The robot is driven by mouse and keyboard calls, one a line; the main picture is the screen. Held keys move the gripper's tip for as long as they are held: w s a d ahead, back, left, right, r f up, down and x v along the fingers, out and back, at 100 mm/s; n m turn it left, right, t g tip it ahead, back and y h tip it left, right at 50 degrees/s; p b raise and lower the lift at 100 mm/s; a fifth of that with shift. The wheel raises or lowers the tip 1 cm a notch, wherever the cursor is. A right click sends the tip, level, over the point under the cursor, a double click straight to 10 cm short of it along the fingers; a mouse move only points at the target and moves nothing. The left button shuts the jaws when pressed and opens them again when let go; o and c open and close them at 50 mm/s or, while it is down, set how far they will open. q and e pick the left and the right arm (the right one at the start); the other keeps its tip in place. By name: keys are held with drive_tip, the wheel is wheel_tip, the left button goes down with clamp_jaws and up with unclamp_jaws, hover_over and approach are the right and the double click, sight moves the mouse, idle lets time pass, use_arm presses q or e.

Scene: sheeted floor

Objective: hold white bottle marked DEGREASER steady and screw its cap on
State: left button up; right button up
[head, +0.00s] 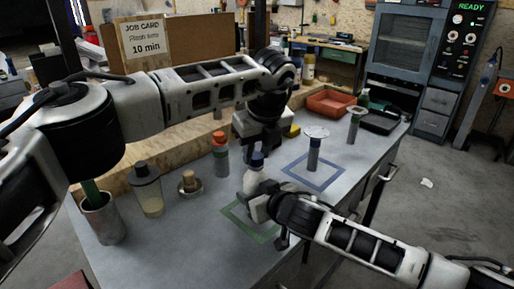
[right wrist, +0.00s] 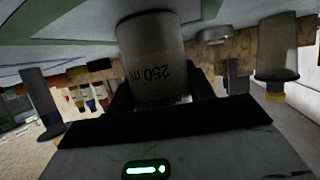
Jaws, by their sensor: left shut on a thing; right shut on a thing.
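The white bottle (head: 252,181) stands near the green square outline on the bench, with its dark blue cap (head: 257,160) at its top. My right gripper (head: 258,204) is shut on the bottle low down. In the right wrist view the bottle (right wrist: 151,48), with upside-down "250 ml" print, sits between the fingers of my right gripper (right wrist: 160,98). My left gripper (head: 257,148) is above the bottle, pointing down, and is shut on the cap. Its fingertips are partly hidden, and I cannot tell how far the cap is seated. The word DEGREASER is not readable.
A red-capped bottle (head: 221,160), a brass-coloured piece (head: 189,186), a dark-capped cream bottle (head: 148,193) and a metal cup (head: 101,222) stand to the left. A disc-topped post (head: 314,155) stands in the blue square. A red tray (head: 331,103) lies behind.

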use_arm(q)
drive_tip(key=shift+f, duration=0.15)
use_arm(e)
clamp_jaws()
use_arm(q)
drive_tip(key=m, duration=0.3)
drive_tip(key=m+h, duration=0.1)
drive_tip(key=m, duration=0.1)
drive_tip(key=shift+a+m+h, duration=0.2)
drive_tip(key=shift+m+h, duration=0.1)
drive_tip(key=shift+m, duration=0.1)
drive_tip(key=m+h, duration=0.1)
drive_tip(key=m, duration=0.6)
drive_tip(key=shift+h, duration=0.4)
drive_tip(key=m+g+h, duration=0.1)
drive_tip(key=m, duration=0.5)
drive_tip(key=shift+w, duration=0.1)
drive_tip(key=m+g, duration=0.1)
drive_tip(key=m, duration=0.2)
drive_tip(key=shift+w+m+g, duration=0.1)
drive_tip(key=shift+m+g, duration=0.2)
drive_tip(key=shift+m, duration=0.1)
use_arm(e)
drive_tip(key=shift+f, duration=0.1)
use_arm(q)
drive_tip(key=m, duration=0.3)
drive_tip(key=shift+a+g, duration=0.1)
drive_tip(key=shift+g, duration=0.3)
drive_tip(key=o, duration=0.9)
drive_tip(key=shift+o, duration=0.2)
